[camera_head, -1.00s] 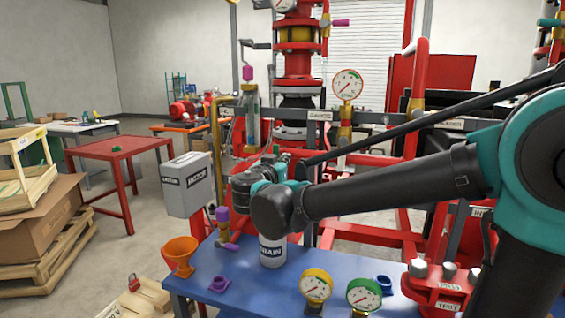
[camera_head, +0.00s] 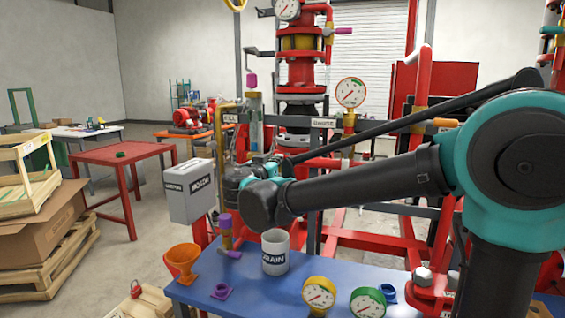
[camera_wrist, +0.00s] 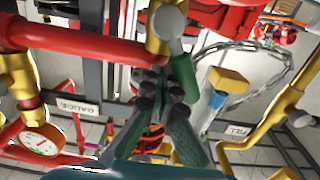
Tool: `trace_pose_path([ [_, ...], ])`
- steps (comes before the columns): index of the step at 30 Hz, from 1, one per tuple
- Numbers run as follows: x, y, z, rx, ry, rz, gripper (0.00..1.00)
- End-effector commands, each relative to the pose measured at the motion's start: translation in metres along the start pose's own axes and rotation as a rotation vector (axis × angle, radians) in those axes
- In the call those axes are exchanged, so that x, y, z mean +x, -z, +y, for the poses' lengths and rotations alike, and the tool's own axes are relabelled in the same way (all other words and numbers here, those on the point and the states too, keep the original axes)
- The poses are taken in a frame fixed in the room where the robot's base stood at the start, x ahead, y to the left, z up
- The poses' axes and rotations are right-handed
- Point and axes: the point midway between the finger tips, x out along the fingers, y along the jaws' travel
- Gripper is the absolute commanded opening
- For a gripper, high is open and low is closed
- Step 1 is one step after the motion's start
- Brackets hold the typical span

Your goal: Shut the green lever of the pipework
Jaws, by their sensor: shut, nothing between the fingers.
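In the wrist view, the green lever (camera_wrist: 184,78) hangs down from a brass valve body (camera_wrist: 160,40) on the red pipework, just right of my fingertips. My gripper (camera_wrist: 162,86) is shut and empty, its dark fingers close together beside the lever. The right finger overlaps the lever's lower end in the picture; I cannot tell whether they touch. In the head view, my wrist (camera_head: 262,170) reaches in front of the red pipe frame, and the lever cannot be made out there.
A red pipe (camera_wrist: 80,42) runs left of the valve, with a gauge (camera_wrist: 40,140) below. A chain (camera_wrist: 270,62) and a yellow pipe (camera_wrist: 265,125) lie to the right. Below my arm, a blue bench (camera_head: 235,290) holds a DRAIN can (camera_head: 275,254), an orange funnel (camera_head: 182,260) and gauges.

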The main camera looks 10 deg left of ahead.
Motion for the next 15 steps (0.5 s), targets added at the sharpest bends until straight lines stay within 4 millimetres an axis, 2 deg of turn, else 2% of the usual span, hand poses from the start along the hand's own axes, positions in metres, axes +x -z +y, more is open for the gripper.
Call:
trace_pose_path([
  [15, 0.000, -0.012, -0.031, 0.000, 0.002, 0.000, 0.00],
])
